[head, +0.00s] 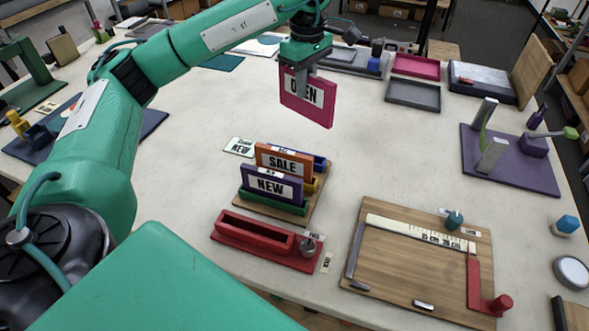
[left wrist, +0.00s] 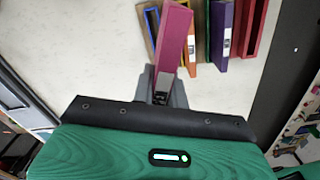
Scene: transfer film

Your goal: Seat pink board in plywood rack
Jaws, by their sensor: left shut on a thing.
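The pink board (head: 307,99) carries the word OPEN and hangs upright above the table. My left gripper (head: 305,68) is shut on its upper edge. In the left wrist view the pink board (left wrist: 175,38) stands out from between the fingers (left wrist: 162,88). The plywood rack (head: 318,199) is below and slightly left of the board in the head view, apart from it. It has coloured holders: green in front, yellow and blue behind. A purple NEW board (head: 271,186) and an orange SALE board (head: 284,164) stand upright in it. The blue holder is partly hidden. My right gripper is not seen.
A red trough (head: 252,232) lies just in front of the rack. A wooden board with a ruler (head: 424,235) is at right front, and a purple mat (head: 512,170) at far right. Pink and grey trays (head: 413,95) lie behind. Table between rack and purple mat is clear.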

